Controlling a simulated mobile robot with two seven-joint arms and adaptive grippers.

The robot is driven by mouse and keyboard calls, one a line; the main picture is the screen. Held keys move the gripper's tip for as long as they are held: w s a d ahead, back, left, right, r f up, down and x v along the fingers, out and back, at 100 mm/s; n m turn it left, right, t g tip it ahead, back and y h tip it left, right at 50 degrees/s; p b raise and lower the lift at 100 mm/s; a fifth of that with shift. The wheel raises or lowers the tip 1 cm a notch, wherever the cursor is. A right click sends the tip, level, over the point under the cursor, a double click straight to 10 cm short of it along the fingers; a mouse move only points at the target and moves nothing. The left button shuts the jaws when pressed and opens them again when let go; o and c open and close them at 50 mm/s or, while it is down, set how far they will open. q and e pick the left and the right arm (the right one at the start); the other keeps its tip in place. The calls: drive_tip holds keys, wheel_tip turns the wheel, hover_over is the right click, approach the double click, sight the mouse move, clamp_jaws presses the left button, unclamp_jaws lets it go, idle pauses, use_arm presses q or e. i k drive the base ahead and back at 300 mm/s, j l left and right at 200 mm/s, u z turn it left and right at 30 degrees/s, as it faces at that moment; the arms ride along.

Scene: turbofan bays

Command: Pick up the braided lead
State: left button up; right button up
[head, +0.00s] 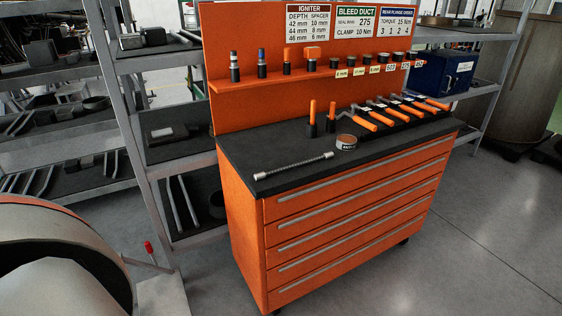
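The braided lead (294,166) lies on the black top of the orange tool cabinet (345,222), near its front left corner. It is a thin grey braided length with a pale fitting at each end, set slantwise with its right end farther back. Nothing covers it. Neither of my grippers shows in the head view.
A round tin (346,142) stands right of the lead. Orange-handled tools (385,113) lie in a row behind it, with upright orange-handled tools (312,112) beside them. An orange back panel (255,45) rises behind. Grey shelves (165,110) stand left; floor at front right is clear.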

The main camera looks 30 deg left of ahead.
sight(261, 176)
drive_tip(key=u, duration=1)
